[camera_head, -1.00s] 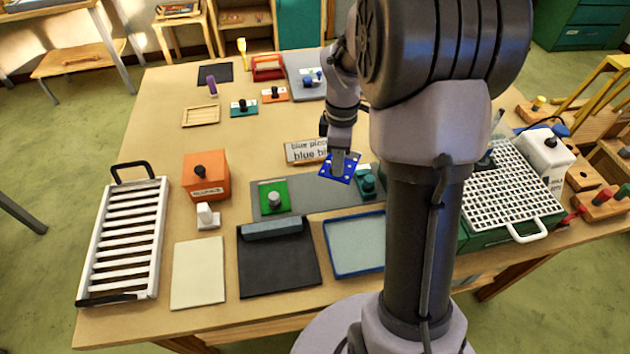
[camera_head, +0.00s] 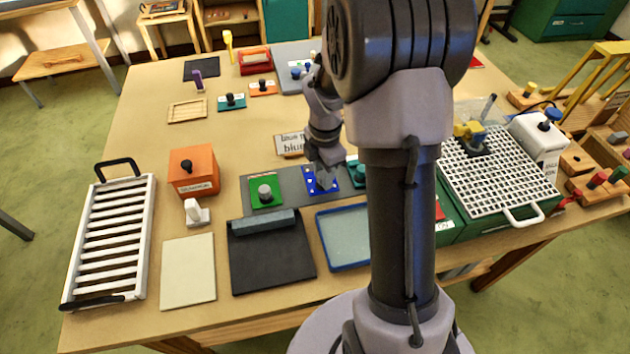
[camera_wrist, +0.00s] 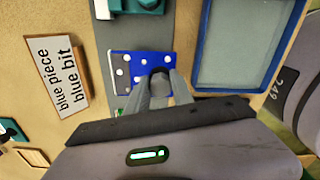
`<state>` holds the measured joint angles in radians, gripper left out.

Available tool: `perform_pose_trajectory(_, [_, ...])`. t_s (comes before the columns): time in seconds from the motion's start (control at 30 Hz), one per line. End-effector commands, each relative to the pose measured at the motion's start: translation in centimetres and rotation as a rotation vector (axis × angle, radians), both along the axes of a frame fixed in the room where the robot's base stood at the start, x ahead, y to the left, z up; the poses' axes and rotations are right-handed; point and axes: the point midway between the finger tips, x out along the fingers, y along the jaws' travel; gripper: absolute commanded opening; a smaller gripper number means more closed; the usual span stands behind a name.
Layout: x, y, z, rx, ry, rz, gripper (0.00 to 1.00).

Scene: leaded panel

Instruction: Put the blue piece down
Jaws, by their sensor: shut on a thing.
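The blue piece (camera_head: 312,186) is flat and square with white dots. It is low over the grey strip (camera_head: 288,180), between the green piece (camera_head: 265,200) and the teal piece (camera_head: 357,167); I cannot tell whether it touches the strip. My gripper (camera_head: 324,178) points down and is shut on its knob. In the wrist view the blue piece (camera_wrist: 122,68) lies in front of my gripper (camera_wrist: 160,92), whose fingers flank the dark knob (camera_wrist: 160,74) and hide part of the piece.
A blue-rimmed tray (camera_head: 320,236) and a black board (camera_head: 268,262) lie in front of the strip. An orange box (camera_head: 193,172) stands left. A white grid on a green box (camera_head: 500,175) is at right. Bare tabletop lies behind the card.

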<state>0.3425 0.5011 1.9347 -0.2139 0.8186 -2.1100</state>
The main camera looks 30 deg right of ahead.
Motion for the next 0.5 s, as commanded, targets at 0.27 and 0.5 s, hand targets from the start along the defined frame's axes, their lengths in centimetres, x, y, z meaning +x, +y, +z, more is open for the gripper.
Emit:
perform_pose_trajectory(0.27, [2.5,1.0,-2.0,0.001,0.003,-0.001,0.0])
perform_pose_trajectory(0.5, [2.5,1.0,-3.7,0.0,0.0,-0.002,0.0])
